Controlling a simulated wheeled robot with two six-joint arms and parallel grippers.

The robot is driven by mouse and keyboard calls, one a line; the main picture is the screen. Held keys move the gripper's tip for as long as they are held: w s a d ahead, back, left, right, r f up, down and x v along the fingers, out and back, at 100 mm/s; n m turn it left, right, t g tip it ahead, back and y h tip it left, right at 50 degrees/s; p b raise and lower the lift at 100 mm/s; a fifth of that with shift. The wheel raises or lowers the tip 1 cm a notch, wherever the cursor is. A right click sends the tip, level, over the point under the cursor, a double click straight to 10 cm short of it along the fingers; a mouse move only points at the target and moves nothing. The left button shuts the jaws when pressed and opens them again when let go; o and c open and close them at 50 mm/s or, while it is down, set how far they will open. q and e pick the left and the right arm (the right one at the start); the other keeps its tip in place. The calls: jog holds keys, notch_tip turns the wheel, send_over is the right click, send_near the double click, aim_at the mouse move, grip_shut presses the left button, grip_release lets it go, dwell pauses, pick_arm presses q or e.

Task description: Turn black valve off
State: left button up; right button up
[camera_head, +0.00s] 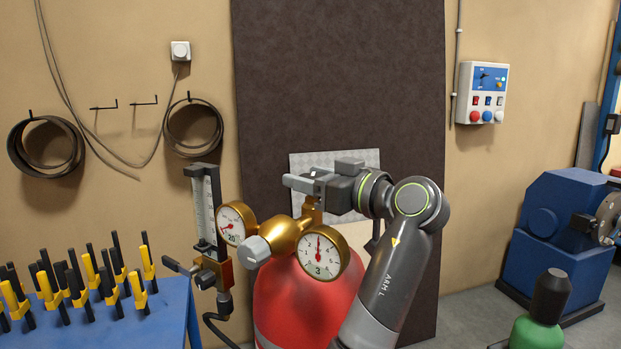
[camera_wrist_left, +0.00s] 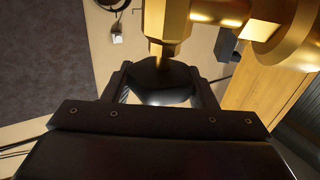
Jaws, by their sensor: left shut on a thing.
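The black valve (camera_wrist_left: 163,82) is a dark knob on the end of a brass stem (camera_wrist_left: 167,40) in the left wrist view. My left gripper (camera_head: 308,182) is shut on it, with one finger on each side. In the head view the gripper is above the brass regulator (camera_head: 284,232), and its fingers mostly hide the knob. The regulator has two round gauges, one at its left (camera_head: 236,223) and one at its front (camera_head: 320,253). It sits above a red cylinder (camera_head: 300,306). My right gripper is not in view.
A flowmeter tube (camera_head: 207,212) stands left of the regulator. A blue table (camera_head: 173,312) at left holds several yellow-and-black tools. A blue machine (camera_head: 560,235) and a green bottle (camera_head: 537,333) stand at right. A control box (camera_head: 481,92) hangs on the wall.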

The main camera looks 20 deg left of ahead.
pick_arm(q)
jog(key=c, duration=0.4)
jog(key=shift+o, duration=0.2)
jog(key=shift+f+m+t+h+b, duration=0.25)
jog(key=shift+m+t+h+b, duration=0.3)
jog(key=shift+t+b, duration=0.3)
jog(key=shift+r+m+t+h+b, duration=0.2)
jog(key=shift+m+t+h+b, duration=0.15)
jog(key=shift+m+t+h, duration=0.55)
jog(key=shift+t, duration=0.25)
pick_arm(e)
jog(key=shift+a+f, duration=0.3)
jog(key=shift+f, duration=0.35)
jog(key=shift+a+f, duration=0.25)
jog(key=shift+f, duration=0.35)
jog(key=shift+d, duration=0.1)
pick_arm(q)
jog(key=o, duration=0.9)
jog(key=shift+w, duration=0.1)
jog(key=shift+o, duration=0.4)
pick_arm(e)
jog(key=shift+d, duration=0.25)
